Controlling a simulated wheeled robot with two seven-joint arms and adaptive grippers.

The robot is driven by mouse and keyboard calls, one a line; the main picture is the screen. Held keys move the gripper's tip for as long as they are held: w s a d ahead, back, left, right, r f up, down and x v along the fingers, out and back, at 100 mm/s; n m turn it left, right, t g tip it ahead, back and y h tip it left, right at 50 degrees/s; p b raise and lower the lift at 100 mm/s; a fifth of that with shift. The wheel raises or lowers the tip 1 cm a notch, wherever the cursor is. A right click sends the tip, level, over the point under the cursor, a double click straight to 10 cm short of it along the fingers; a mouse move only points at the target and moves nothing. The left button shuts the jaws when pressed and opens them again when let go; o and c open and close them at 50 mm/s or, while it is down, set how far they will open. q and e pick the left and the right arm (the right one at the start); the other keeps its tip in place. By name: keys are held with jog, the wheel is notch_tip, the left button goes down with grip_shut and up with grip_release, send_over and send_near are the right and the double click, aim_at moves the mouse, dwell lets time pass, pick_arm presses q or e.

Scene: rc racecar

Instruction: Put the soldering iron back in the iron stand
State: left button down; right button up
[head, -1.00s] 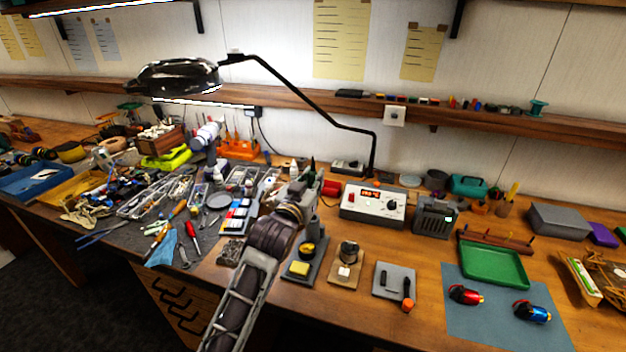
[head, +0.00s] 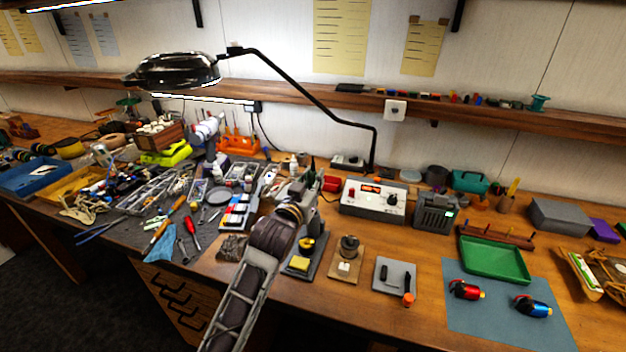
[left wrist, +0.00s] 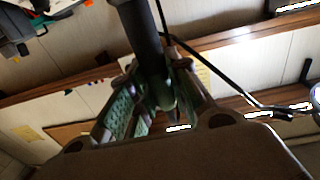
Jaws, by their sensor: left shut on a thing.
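My left gripper (head: 308,192) is at the middle of the bench, above and behind the iron stand as the head view shows it. In the left wrist view its green-padded fingers (left wrist: 160,105) are closed around a dark cylindrical handle (left wrist: 138,28), which I take to be the soldering iron. The iron's tip cannot be made out. The iron stand (head: 291,275) has a dark base with a yellow sponge and a round holder; my left arm partly covers it. My right gripper is not in view.
The soldering station (head: 372,203) stands right of the gripper. A wooden block with a round pot (head: 346,265) and a grey plate (head: 394,278) are right of the stand. A black lamp arm (head: 310,90) reaches overhead. Tools crowd the grey mat (head: 140,235) at left.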

pick_arm(q)
jog(key=shift+f+b, duration=0.7)
jog(key=shift+f, duration=0.8)
dwell(0.4)
jog(key=c, duration=0.9)
grip_release()
jog(key=shift+o, duration=0.2)
jog(key=shift+s, duration=0.15)
jog(key=shift+s+a+r+p, duration=0.4)
jog(key=shift+s+p, duration=0.25)
jog(key=shift+s, duration=0.4)
jog(key=shift+s+a+r+p, duration=0.3)
jog(key=shift+s+a+p, duration=0.25)
jog(key=shift+s, duration=0.45)
jog(key=shift+s+a+r+p, duration=0.35)
jog(key=shift+s+p, duration=0.4)
jog(key=shift+s, duration=0.3)
